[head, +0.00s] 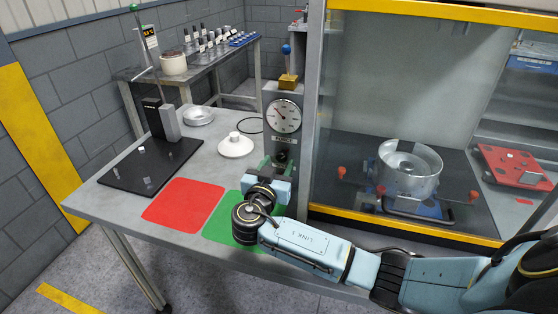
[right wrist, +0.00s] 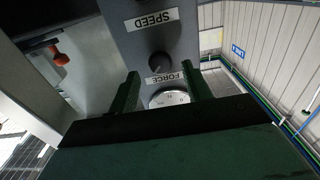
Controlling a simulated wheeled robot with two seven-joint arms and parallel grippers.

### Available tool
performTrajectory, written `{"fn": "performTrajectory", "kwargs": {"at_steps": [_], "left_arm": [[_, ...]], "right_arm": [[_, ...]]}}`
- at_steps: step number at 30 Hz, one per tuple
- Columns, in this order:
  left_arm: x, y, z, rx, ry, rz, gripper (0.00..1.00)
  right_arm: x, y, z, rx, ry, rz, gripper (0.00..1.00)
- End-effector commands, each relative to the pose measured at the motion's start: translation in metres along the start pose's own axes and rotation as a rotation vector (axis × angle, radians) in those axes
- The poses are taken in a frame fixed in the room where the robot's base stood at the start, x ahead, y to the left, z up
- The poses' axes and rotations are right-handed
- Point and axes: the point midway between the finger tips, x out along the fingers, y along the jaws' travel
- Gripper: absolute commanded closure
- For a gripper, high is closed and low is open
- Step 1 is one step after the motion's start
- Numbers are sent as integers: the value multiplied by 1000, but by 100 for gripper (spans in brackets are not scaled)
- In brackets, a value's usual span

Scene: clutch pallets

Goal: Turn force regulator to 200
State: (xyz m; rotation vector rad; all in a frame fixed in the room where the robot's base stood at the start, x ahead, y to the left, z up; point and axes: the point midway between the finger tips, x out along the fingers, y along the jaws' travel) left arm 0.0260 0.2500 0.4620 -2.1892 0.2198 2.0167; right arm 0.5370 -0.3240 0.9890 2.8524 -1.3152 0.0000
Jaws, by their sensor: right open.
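Below the gauge, a dark round knob (right wrist: 160,63) sits between the FORCE and SPEED labels, which appear upside down in the right wrist view. My right gripper (head: 279,166) is in front of the column, near knob height. In the right wrist view its green fingers (right wrist: 160,72) are apart and empty, pointing at the column with the knob just beyond their tips. My left gripper is not in view.
A glass-walled cabinet (head: 400,90) with a yellow lower rail stands close to the right of the column. On the table lie a red mat (head: 183,205), a green mat (head: 222,216), a white round part (head: 236,148) and a dark stand plate (head: 120,180).

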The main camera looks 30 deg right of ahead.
Motion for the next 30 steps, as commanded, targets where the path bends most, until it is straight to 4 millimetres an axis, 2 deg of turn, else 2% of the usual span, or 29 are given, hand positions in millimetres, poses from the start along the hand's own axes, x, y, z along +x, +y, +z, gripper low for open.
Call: {"fn": "performTrajectory", "kwargs": {"at_steps": [1,5,15,24,30], "left_arm": [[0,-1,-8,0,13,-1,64],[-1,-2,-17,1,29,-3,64],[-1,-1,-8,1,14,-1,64],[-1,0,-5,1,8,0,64],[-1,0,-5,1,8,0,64]], "right_arm": [[6,0,0,-1,2,1,51],[16,0,0,0,1,0,51],[18,0,0,0,-1,0,52],[18,0,0,0,-1,0,92],[18,0,0,-9,-1,0,94]]}}
